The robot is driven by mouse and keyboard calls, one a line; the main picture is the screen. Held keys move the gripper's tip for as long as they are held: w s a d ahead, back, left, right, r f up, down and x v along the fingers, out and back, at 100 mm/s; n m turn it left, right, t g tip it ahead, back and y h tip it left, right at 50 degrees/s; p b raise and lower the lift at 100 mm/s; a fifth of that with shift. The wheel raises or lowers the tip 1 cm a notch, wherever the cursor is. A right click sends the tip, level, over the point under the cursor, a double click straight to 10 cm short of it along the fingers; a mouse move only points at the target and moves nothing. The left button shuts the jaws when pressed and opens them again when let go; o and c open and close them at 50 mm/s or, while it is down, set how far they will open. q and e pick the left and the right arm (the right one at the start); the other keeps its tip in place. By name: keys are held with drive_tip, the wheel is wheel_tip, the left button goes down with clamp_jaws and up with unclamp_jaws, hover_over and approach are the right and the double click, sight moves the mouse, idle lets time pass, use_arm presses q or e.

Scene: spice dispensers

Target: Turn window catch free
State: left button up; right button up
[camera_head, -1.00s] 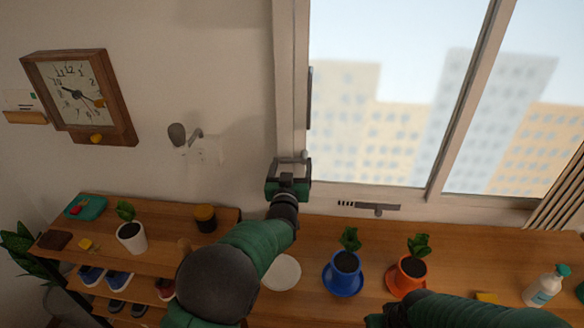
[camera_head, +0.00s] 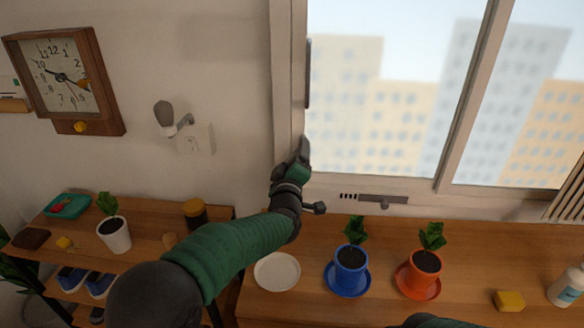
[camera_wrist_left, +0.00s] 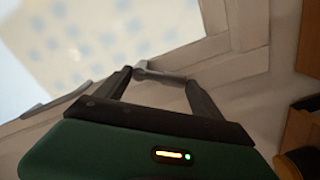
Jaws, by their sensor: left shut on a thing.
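The window catch (camera_wrist_left: 160,76) is a small grey metal lever on the white window frame (camera_wrist_left: 235,50). In the left wrist view it lies between my two fingertips and spans the gap. My left gripper (camera_wrist_left: 158,78) is shut on it. In the head view my left gripper (camera_head: 303,150) is at the lower left corner of the window, against the frame, and hides the catch there.
Below the window are a blue pot (camera_head: 349,269), an orange pot (camera_head: 418,272), a white saucer (camera_head: 277,271) and a yellow block (camera_head: 510,301) on the wooden counter. A grey vent slider (camera_head: 382,199) is on the lower frame. A clock (camera_head: 66,82) hangs at left.

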use_arm(q)
drive_tip(key=shift+s+d+f+n+b, duration=0.1)
drive_tip(key=shift+d+f+n+b, duration=0.2)
drive_tip(key=shift+n+b, duration=0.8)
drive_tip(key=shift+w+d+f+n+b, duration=0.15)
drive_tip(key=shift+d+n+b, duration=0.2)
drive_tip(key=shift+n+b, duration=0.8)
drive_tip(key=shift+s+d+f+n+b, duration=0.2)
drive_tip(key=shift+d+n+b, duration=0.15)
drive_tip(key=shift+n+b, duration=0.75)
drive_tip(key=shift+n, duration=0.45)
drive_tip(key=o, duration=2)
drive_tip(key=shift+w, duration=0.25)
drive_tip(key=shift+r, duration=0.1)
